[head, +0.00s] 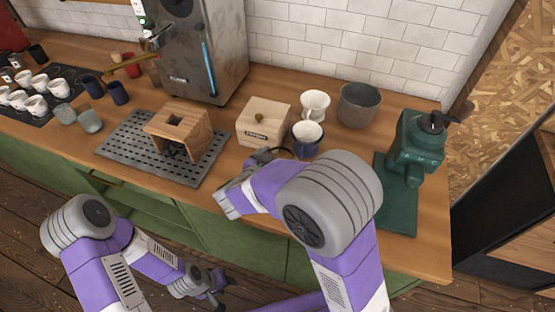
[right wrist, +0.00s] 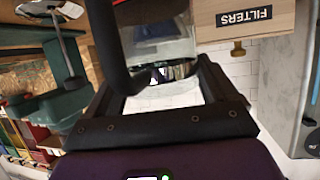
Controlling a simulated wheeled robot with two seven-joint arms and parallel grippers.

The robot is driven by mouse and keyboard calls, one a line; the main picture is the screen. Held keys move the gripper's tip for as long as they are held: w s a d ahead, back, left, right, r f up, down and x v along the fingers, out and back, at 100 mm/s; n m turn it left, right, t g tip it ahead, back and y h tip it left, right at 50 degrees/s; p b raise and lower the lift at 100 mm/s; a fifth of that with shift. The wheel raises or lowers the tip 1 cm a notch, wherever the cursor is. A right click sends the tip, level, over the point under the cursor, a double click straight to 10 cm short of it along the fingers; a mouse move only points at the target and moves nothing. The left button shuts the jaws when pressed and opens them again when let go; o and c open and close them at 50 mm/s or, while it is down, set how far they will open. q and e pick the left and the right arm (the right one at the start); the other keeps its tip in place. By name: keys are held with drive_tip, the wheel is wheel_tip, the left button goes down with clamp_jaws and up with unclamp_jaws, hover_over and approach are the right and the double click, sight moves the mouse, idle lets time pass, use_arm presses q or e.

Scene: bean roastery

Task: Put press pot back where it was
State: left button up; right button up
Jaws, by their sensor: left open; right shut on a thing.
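The press pot (right wrist: 160,32) is a shiny cylinder with a black handle, close in front of my right gripper (right wrist: 168,78) in the right wrist view. That gripper is shut on it, at the handle side. In the head view my right gripper (head: 268,153) is over the counter's front half, partly hidden by my arm. My left gripper (head: 217,288) is open and empty, low in front of the green cabinets.
The filters box (head: 262,122), a white cup (head: 315,104) and a grey canister (head: 358,104) stand behind. A green grinder (head: 412,160) is to the right. A wooden stand (head: 180,128) sits on the drip tray (head: 128,150). Counter between canister and grinder is bare.

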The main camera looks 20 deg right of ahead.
drive_tip(key=o, duration=1.9)
drive_tip(key=shift+f, duration=0.1)
drive_tip(key=shift+c, duration=0.2)
drive_tip(key=shift+s+a+r, duration=0.2)
drive_tip(key=shift+a+r, duration=0.05)
drive_tip(key=shift+r, duration=0.05)
drive_tip(key=p+v, duration=0.3)
drive_tip(key=v, duration=0.8)
drive_tip(key=shift+s, duration=0.25)
drive_tip(key=shift+a, duration=0.1)
